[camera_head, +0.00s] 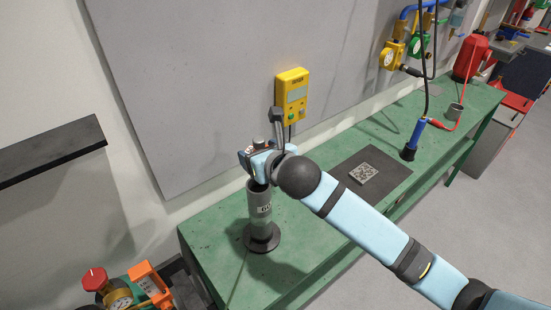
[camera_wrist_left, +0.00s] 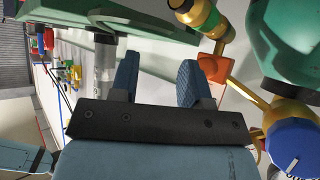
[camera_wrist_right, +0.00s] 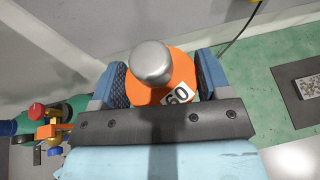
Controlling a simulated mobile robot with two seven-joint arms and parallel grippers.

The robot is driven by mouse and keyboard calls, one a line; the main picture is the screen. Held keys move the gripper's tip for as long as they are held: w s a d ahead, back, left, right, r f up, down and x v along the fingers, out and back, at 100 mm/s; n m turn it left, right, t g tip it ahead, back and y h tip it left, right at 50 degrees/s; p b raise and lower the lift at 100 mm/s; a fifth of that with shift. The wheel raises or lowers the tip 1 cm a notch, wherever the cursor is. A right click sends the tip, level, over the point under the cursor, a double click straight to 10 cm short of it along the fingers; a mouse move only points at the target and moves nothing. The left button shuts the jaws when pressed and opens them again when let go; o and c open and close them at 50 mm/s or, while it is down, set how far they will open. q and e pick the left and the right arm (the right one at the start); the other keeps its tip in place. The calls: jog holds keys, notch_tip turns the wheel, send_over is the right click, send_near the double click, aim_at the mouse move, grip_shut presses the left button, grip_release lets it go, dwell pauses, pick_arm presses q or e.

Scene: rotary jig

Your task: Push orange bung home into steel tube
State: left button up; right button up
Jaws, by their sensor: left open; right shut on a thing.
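The steel tube (camera_head: 260,208) stands upright on a round black base on the green bench, with a white label on its side. My right gripper (camera_head: 258,162) is directly over the tube's top and hides its mouth. In the right wrist view this gripper (camera_wrist_right: 162,76) is shut on the orange bung (camera_wrist_right: 183,66), which has a "60" label and a rounded metal knob (camera_wrist_right: 152,62). How deep the bung sits in the tube is hidden. My left gripper (camera_wrist_left: 160,75) is open and empty in the left wrist view, away from the tube.
The green bench (camera_head: 205,240) runs along a grey wall panel. A yellow meter (camera_head: 291,97) hangs just behind the tube. A dark mat (camera_head: 340,180) with a patterned plate (camera_head: 363,173) lies to the right, then a blue-handled tool (camera_head: 414,138). Valve fittings (camera_head: 120,296) stand at lower left.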

pick_arm(q)
jog(key=shift+a, duration=0.2)
pick_arm(e)
jog(key=shift+s+a+r, duration=0.15)
jog(key=shift+a+r, duration=0.15)
jog(key=shift+a, duration=0.1)
pick_arm(q)
jog(key=shift+d+r, duration=0.1)
jog(key=shift+d, duration=0.05)
pick_arm(e)
jog(key=shift+d, duration=0.15)
jog(key=shift+f, duration=0.1)
pick_arm(q)
jog(key=shift+b, duration=0.45)
pick_arm(e)
notch_tip(320, 180, down, 2)
jog(key=shift+f, duration=0.15)
pick_arm(q)
jog(key=shift+f, duration=0.2)
pick_arm(e)
jog(key=shift+f, duration=0.4)
pick_arm(q)
jog(key=shift+s+f+m+b, duration=0.25)
jog(key=shift+f+m+b, duration=0.05)
jog(key=shift+f+b, duration=0.15)
pick_arm(e)
jog(key=shift+f, duration=1.3)
pick_arm(q)
jog(key=shift+w, duration=0.25)
